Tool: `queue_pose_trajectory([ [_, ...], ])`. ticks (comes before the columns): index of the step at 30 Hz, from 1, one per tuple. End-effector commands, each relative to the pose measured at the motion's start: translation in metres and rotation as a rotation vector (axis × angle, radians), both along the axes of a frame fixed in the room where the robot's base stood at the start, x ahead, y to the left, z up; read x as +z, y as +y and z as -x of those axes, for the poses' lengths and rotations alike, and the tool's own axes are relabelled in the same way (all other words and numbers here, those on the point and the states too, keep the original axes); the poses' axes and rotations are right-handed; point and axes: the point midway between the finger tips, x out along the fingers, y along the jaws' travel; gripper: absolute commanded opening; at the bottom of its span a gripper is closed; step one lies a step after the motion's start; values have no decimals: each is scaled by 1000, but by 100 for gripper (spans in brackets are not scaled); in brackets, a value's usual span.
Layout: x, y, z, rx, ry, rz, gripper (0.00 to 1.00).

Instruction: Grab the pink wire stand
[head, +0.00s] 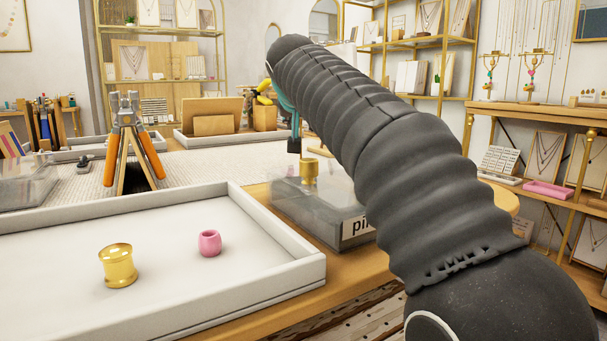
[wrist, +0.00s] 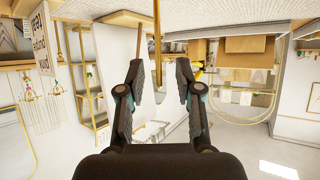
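I cannot make out a pink wire stand in either view. A small pink bead-like piece (head: 209,243) sits in the white tray (head: 300,277), right of a gold spool-shaped piece (head: 118,266). Another gold piece (head: 310,174) shows by a clear-and-grey box (head: 335,213), whose label begins "pi" and is cut off by my arm. My gripper (wrist: 160,75) is open and empty in the wrist view, which looks upside down. A thin gold bar (wrist: 157,35) shows beyond the fingertips. In the head view my arm hides most of the gripper.
Pliers with orange handles (head: 152,153) stand on a wooden holder behind the tray. Wooden display blocks (head: 212,116) stand further back. A shelf at right holds necklace displays and a pink tray (head: 548,190). The white tray has bare room around its two pieces.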

Motion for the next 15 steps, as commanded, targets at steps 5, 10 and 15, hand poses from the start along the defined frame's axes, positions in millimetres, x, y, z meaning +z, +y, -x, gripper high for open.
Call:
queue_pose_trajectory([
  [5,0,0,0,0,0,0,0],
  [10,0,0,0,0,0,0,0],
  [15,2,0,1,0,-3,-1,0],
])
